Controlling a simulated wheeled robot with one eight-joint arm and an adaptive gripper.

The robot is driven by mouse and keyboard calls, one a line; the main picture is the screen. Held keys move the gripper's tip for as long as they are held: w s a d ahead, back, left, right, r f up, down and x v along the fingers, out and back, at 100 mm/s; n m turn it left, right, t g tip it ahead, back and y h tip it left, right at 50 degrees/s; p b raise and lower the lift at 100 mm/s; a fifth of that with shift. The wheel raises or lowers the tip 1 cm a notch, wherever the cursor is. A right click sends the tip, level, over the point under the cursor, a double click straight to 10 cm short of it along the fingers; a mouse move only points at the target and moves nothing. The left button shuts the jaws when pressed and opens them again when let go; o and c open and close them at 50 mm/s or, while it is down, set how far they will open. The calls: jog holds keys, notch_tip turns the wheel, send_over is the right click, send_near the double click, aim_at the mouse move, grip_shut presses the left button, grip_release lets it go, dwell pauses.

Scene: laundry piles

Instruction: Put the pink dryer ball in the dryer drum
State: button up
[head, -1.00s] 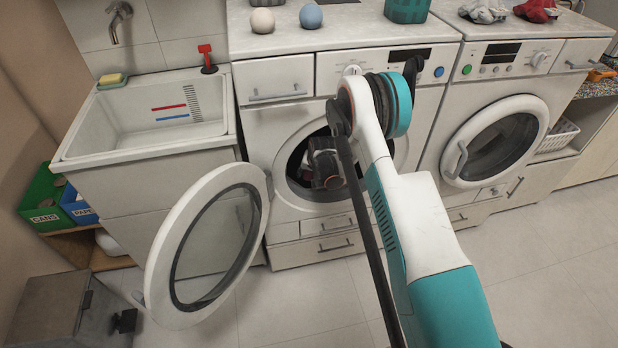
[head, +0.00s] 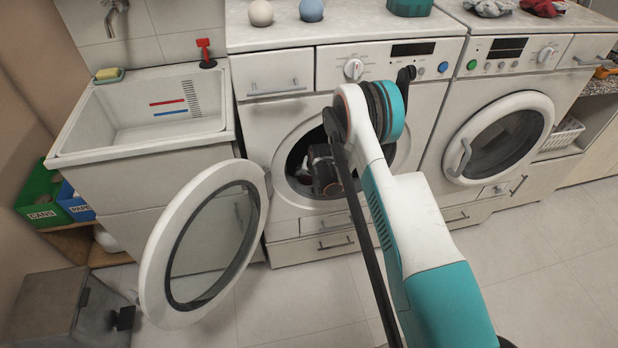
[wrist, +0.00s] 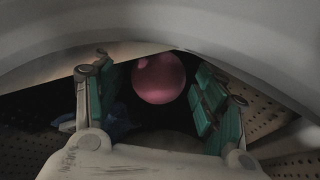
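The pink dryer ball (wrist: 158,78) shows in the wrist view, deep in the dark drum, between or just beyond my fingertips. A narrow gap shows on its left; contact on its right is hard to judge. My gripper (wrist: 158,98) has its green-padded fingers spread apart. In the head view my gripper (head: 322,172) is at the round opening of the middle machine (head: 283,222), reaching inside. The drum's perforated wall (wrist: 295,150) shows in the wrist view. The ball cannot be made out in the head view.
The open round door (head: 153,250) hangs left of the opening. A white ball (head: 260,13) and a blue ball (head: 311,10) stand on top. A blue cloth (wrist: 118,122) lies inside the drum. A closed machine (head: 540,112) is at right, a sink (head: 66,130) at left.

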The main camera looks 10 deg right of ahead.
jog(key=p+v, duration=0.4)
jog(key=v, duration=0.8)
jog(key=shift+s, duration=0.1)
